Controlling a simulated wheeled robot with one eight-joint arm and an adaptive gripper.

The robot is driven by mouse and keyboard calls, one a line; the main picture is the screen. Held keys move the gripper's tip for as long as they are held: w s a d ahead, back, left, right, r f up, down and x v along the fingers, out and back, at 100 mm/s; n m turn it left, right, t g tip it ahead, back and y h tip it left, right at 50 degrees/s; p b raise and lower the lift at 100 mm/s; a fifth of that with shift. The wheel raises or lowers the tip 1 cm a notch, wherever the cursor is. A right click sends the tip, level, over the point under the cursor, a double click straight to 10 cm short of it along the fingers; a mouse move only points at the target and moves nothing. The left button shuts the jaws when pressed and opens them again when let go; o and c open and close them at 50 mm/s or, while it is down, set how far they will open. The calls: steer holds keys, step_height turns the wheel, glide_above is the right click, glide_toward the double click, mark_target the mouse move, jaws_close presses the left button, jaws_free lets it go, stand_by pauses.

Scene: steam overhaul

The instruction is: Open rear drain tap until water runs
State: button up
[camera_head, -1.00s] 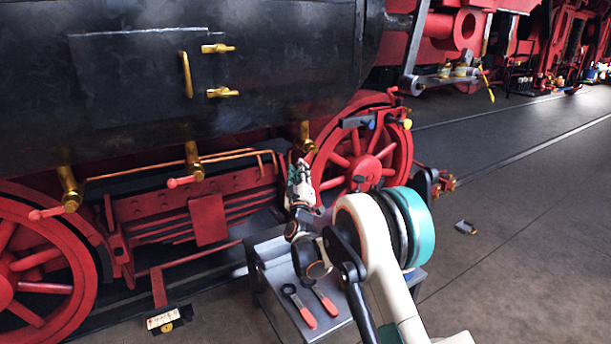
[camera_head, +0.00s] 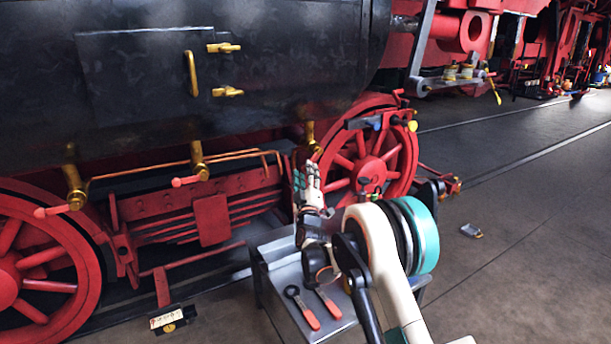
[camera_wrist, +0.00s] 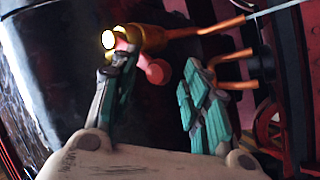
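Three brass drain taps hang under the black cylinder casing: a left one (camera_head: 74,187) and a middle one (camera_head: 199,160), both with red-knobbed levers, and a right one (camera_head: 310,136). My gripper (camera_head: 309,171) is raised just below the right tap, whose lever is hidden or unclear in the head view. In the wrist view, a brass tap (camera_wrist: 152,38) with a red knob (camera_wrist: 158,71) lies ahead of my open gripper (camera_wrist: 157,78). The left finger overlaps part of the tap's red lever; contact cannot be told. The knob shows between the fingers. No running water is visible.
A grey metal bench (camera_head: 268,262) with orange-handled wrenches (camera_head: 309,312) stands below my arm. Red wheels (camera_head: 372,160) and copper pipes (camera_head: 140,172) are close to the taps. The floor (camera_head: 530,240) at right is mostly clear.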

steer(key=v, duration=1.2)
stand_by(0.5)
